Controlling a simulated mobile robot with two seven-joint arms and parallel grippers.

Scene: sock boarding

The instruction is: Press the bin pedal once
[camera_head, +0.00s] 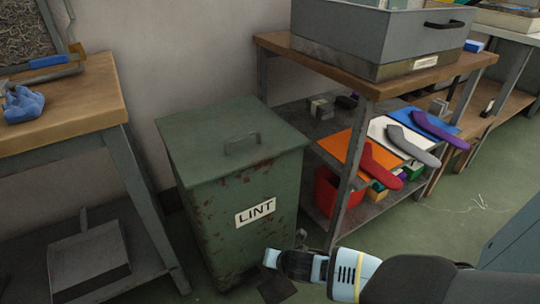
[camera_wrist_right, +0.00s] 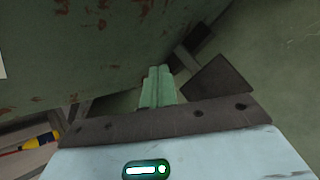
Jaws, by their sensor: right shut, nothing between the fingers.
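The bin (camera_head: 235,185) is a rusty green metal box labelled LINT, with its lid (camera_head: 230,130) down. Its pedal (camera_head: 278,289) is a dark flat plate low at the front right corner. The pedal also shows in the right wrist view (camera_wrist_right: 220,84), joined to the bin by a short bar. My right gripper (camera_head: 270,258) is shut and empty, close to the bin's lower front, above the pedal in the head view. Its fingers (camera_wrist_right: 158,87) show left of the pedal plate in the right wrist view. I cannot tell whether they touch it. My left gripper is not in view.
A shelf unit (camera_head: 368,92) with a grey box (camera_head: 375,40), coloured socks and a red bin (camera_head: 330,195) stands right of the bin. A wooden workbench (camera_head: 75,105) stands left, with a grey dustpan-like tray (camera_head: 90,265) below. Green floor (camera_head: 470,205) is open at right.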

